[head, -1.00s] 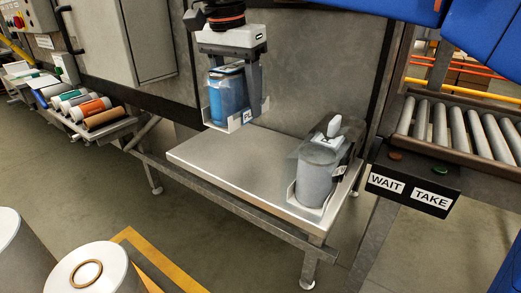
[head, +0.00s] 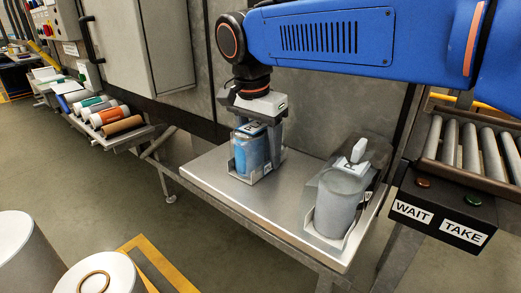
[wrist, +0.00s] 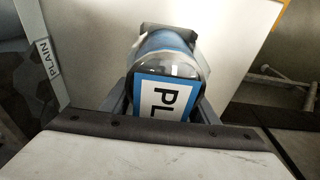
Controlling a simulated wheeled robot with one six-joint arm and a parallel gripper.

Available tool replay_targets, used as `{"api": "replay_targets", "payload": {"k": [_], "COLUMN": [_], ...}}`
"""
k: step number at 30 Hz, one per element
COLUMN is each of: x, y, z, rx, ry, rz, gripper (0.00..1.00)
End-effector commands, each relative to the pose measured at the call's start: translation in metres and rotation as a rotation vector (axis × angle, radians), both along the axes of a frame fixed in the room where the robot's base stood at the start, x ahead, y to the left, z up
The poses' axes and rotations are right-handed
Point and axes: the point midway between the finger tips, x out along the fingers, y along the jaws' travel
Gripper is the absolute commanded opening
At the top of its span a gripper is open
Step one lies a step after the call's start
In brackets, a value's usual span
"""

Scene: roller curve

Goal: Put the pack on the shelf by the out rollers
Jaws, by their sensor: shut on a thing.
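The pack is a blue roll in clear wrap on a pale cradle (head: 247,153), with a white label at its top. It is at the left part of the steel shelf (head: 213,176), beside the out rollers. My gripper (head: 262,140) is above it, shut on it, with fingers down its sides. In the wrist view the pack (wrist: 165,85) sits between the fingers, its label reading "PL". The pack looks at or very near the shelf surface; I cannot tell if it touches. A grey wrapped pack (head: 340,205) stands at the right of the shelf.
The out rollers (head: 468,145) are at the right, with a box of lamps marked WAIT and TAKE (head: 440,218). Coloured rolls (head: 108,115) lie on a rack at left. Bare shelf lies between the two packs. A "PLAIN" label (wrist: 47,58) shows in the wrist view.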

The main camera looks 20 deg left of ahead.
Motion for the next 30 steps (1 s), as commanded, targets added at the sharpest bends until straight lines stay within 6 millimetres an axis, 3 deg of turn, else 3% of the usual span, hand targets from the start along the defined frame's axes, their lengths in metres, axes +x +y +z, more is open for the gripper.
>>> {"api": "replay_targets", "payload": {"k": [10,11,13,23,30], "x": [0.0,0.0,0.0,0.0,-0.003], "y": [0.0,0.0,0.0,0.0,0.002], "z": [-0.002,-0.002,-0.002,0.0,0.027], "rx": [0.002,0.001,0.001,0.001,0.003], "ry": [-0.002,0.0,0.0,0.0,-0.002], "rz": [-0.001,0.0,0.0,-0.001,0.0], "gripper": [0.03,0.59,0.73,0.73,0.73]}}
